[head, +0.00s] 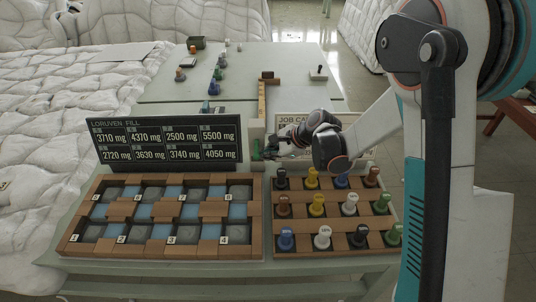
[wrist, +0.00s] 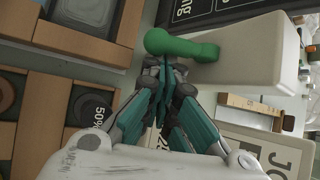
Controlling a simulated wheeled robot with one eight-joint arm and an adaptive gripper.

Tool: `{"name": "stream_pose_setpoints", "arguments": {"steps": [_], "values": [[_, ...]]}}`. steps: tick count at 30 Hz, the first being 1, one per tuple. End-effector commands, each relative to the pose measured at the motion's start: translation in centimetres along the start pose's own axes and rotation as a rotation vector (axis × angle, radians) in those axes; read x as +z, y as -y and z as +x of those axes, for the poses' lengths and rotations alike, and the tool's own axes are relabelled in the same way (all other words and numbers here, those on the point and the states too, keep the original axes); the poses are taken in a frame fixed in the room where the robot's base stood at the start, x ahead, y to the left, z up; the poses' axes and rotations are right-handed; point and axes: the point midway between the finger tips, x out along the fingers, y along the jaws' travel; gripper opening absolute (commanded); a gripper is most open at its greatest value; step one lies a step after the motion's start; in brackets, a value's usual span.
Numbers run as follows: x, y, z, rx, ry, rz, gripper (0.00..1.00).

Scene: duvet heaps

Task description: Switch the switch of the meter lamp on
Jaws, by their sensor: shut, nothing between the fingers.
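A pale upright box (head: 258,129) stands right of the dark meter board (head: 165,142), which shows several mg readings. A green knobbed piece (head: 256,149) sits at its front; it also shows large in the wrist view (wrist: 182,46) against the pale box (wrist: 235,60). It may be the lamp's switch, but no label on it is readable. My gripper (head: 268,147) is just right of the green piece. In the wrist view its fingertips (wrist: 165,65) are closed together at the green piece's edge, with nothing between them. Whether they touch it I cannot tell.
A wooden rack (head: 333,226) with several coloured pegs stands below my gripper. A wooden tray (head: 160,247) with grey and blue cells is to its left. A job card (head: 292,120) stands partly hidden behind my gripper.

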Motion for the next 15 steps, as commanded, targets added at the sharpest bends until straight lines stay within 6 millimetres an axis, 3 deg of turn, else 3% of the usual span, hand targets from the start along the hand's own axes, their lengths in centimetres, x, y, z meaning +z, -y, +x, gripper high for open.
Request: {"name": "stream_pose_setpoints", "arguments": {"steps": [15], "values": [[0.19, -0.02, -0.28, 0.070, 0.000, 0.052, 0.00]]}}
